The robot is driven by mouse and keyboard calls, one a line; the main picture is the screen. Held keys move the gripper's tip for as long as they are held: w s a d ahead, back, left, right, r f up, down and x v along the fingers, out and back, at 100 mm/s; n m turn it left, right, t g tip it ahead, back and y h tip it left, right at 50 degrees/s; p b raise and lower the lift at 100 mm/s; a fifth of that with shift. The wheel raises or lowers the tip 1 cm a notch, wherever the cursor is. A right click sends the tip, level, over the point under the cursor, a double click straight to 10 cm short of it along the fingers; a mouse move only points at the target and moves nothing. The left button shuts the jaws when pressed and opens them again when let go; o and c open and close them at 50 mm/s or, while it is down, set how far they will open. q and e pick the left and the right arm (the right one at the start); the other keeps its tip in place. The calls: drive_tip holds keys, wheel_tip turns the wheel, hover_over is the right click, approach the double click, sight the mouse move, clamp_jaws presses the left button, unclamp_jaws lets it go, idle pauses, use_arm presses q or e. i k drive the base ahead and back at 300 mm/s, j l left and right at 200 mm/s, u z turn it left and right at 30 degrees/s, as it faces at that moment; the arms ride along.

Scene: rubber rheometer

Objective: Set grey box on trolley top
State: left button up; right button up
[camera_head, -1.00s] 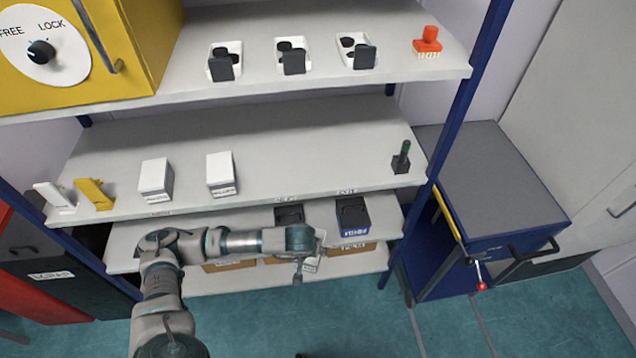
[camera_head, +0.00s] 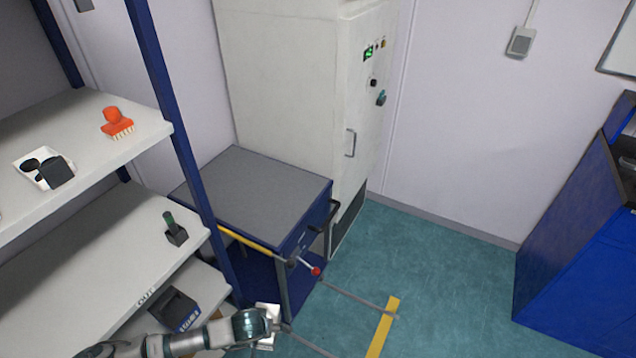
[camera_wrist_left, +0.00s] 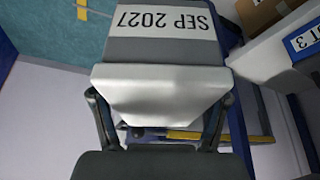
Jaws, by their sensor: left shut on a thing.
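My left gripper (camera_wrist_left: 160,100) is shut on a grey box (camera_wrist_left: 125,48) with a white label reading "SEP 2027", upside down in the left wrist view. In the head view my left arm comes in at the bottom, and the gripper end (camera_head: 266,326) is low in front of the shelf and trolley; the box is mostly hidden there. The blue trolley has a bare flat grey top (camera_head: 262,190), up and behind the gripper, and stands to the right of the shelf rack. My right gripper is not in view.
The shelf rack's blue post (camera_head: 180,120) stands close left of the trolley. A yellow bar (camera_head: 250,240) and a red-knobbed lever (camera_head: 314,271) are at the trolley's front. A tall pale cabinet (camera_head: 300,100) stands behind.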

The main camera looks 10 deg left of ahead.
sight(277, 197)
drive_tip(key=i+l+z, duration=0.2)
drive_tip(key=z, duration=0.2)
drive_tip(key=i+l+z, duration=0.15)
drive_tip(key=i+z, duration=0.4)
drive_tip(key=z, duration=0.2)
drive_tip(key=i, duration=0.9)
drive_tip(key=i+l+u, duration=0.1)
drive_tip(key=i, duration=0.75)
drive_tip(key=u, duration=0.4)
drive_tip(key=i+l+u, duration=0.1)
drive_tip(key=u, duration=0.35)
drive_tip(key=i+u, duration=0.1)
drive_tip(key=u, duration=0.3)
drive_tip(key=l+u, duration=0.15)
drive_tip(key=u, duration=0.25)
